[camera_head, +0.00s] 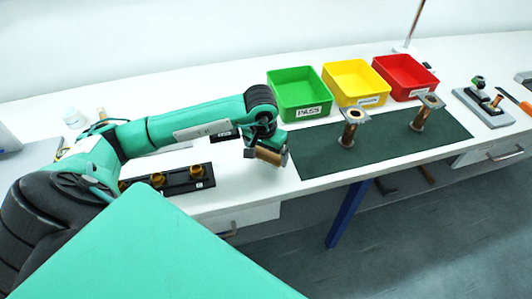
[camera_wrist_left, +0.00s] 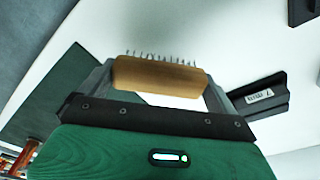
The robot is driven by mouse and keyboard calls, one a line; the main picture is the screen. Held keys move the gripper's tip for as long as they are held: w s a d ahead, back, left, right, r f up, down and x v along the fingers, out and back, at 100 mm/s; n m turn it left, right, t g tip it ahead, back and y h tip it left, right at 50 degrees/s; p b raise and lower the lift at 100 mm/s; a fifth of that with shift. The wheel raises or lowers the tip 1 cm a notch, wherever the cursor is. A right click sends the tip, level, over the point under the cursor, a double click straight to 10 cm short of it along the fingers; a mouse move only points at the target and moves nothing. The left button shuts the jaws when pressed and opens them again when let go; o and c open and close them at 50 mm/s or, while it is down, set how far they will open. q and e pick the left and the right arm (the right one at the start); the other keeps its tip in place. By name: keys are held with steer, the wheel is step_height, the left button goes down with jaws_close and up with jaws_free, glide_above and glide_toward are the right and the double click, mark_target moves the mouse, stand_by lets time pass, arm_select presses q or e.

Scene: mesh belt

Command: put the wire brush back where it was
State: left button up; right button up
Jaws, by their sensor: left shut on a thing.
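My left gripper (camera_head: 265,150) is above the white bench, near the left edge of the dark green mat. It is shut on the wire brush (camera_head: 268,156), a tan wooden block. In the left wrist view the wire brush (camera_wrist_left: 160,76) lies crosswise between the fingers of my left gripper (camera_wrist_left: 158,82), its thin bristles pointing away from the palm. My right gripper is not in view. A black holder with a "7 mm" label (camera_wrist_left: 262,96) lies just beyond the right finger in the left wrist view.
A black rack (camera_head: 165,184) with several brass fittings stands below my left arm. Green (camera_head: 300,96), yellow (camera_head: 355,84) and red (camera_head: 405,77) bins line the back. Two flanged brass parts (camera_head: 350,127) (camera_head: 426,112) stand on the green mat (camera_head: 385,140). A tool fixture (camera_head: 484,103) sits at right.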

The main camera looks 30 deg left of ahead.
mark_target(264, 155)
arm_select(q)
steer(key=shift+f, duration=0.7)
steer(key=shift+f+b, duration=0.2)
steer(key=shift+b, duration=0.1)
steer(key=o, duration=0.5)
steer(key=shift+r, duration=0.1)
steer(key=shift+r, duration=0.1)
steer(key=shift+r+p, duration=0.2)
steer(key=shift+p, duration=0.25)
steer(key=r+b, duration=0.1)
steer(key=r, duration=0.2)
steer(key=s+r+b, duration=0.1)
steer(key=r, duration=0.3)
steer(key=r+b, duration=0.1)
steer(key=r, duration=0.2)
steer(key=shift+s+r, duration=0.2)
steer(key=shift+r, duration=0.15)
steer(key=shift+s+r, duration=0.1)
steer(key=shift+r, duration=0.4)
